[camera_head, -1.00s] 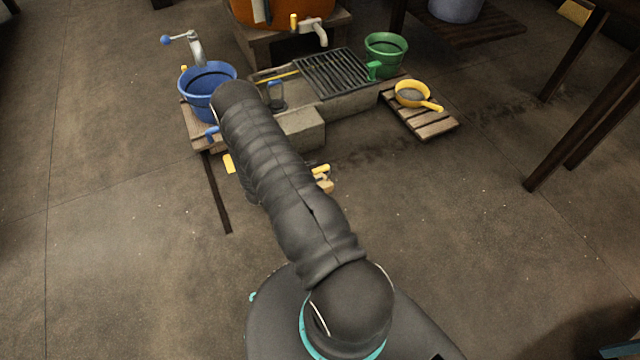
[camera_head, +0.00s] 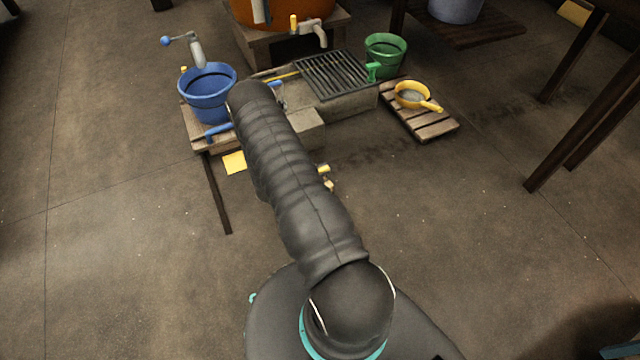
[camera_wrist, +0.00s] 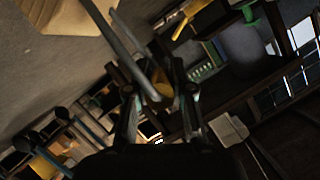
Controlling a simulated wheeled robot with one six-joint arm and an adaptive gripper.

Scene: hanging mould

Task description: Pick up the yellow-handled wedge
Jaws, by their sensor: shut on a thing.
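In the wrist view my gripper (camera_wrist: 160,98) is shut, with a small yellow-orange piece (camera_wrist: 162,89) between its fingers. It fits the wedge's yellow handle, but the wedge's shape is dark and hard to make out. Long grey bars (camera_wrist: 128,42) run up and left from the fingertips; I cannot tell whether they belong to it. In the head view my gripper and what it holds are hidden behind my own arm. A small yellow item (camera_head: 324,169) shows at the arm's right edge, partly hidden.
A blue bucket (camera_head: 205,104) stands on a wooden stand left of my arm. A yellow square (camera_head: 234,162) is below it. A grate (camera_head: 335,73), a green bucket (camera_head: 386,62) and a yellow pan (camera_head: 411,94) on a slatted board are to the right. The floor at lower left is clear.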

